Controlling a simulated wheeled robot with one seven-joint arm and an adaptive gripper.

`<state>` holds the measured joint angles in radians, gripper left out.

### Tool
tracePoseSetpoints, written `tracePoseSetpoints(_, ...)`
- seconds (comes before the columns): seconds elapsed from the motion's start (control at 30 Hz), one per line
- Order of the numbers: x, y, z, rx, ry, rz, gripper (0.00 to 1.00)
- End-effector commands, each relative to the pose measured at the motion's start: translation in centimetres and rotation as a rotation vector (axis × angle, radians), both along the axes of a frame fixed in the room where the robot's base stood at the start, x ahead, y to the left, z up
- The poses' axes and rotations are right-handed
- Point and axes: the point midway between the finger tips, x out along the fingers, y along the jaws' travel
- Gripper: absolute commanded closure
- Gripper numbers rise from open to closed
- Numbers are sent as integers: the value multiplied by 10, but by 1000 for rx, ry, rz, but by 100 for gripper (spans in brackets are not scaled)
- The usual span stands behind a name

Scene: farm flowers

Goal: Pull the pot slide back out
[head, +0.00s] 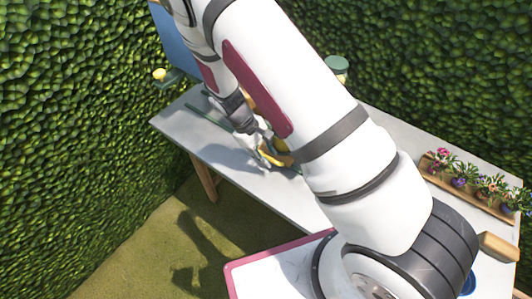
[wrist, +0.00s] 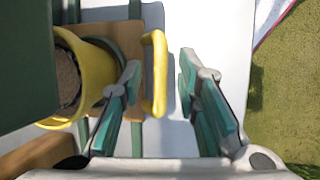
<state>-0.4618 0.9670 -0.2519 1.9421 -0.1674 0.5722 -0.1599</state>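The pot slide is a wooden board (wrist: 123,40) on green rails (wrist: 137,138) with an upright yellow handle (wrist: 154,75) at its right end in the wrist view. A yellow pot (wrist: 103,66) holding brown soil (wrist: 67,78) stands on it, partly hidden under a dark green block (wrist: 25,60). My gripper (wrist: 161,72) is open, one finger on each side of the handle. The left finger is between pot and handle; a gap shows between the right finger and the handle. In the head view my gripper (head: 266,150) is over the table, and my arm hides much of the slide.
The grey table (head: 240,167) stands between leafy hedges (head: 70,90). A planter (head: 465,193) with several flowers is at its right end. A green-lidded jar (head: 337,66) is at the back. Grass (head: 140,235) lies in front.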

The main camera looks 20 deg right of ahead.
Motion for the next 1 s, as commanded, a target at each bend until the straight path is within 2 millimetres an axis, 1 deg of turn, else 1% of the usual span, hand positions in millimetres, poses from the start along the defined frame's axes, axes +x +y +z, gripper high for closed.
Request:
tracePoseSetpoints(0.23,1,1,0,1,-2,0,69)
tracePoseSetpoints(0.37,3,3,6,2,-4,1,69)
tracePoseSetpoints(0.47,6,8,19,3,-5,1,69)
tracePoseSetpoints(0.8,19,33,80,2,-4,1,69)
tracePoseSetpoints(0.9,23,38,93,2,-4,1,69)
tracePoseSetpoints(1.0,24,42,103,2,-2,1,69)
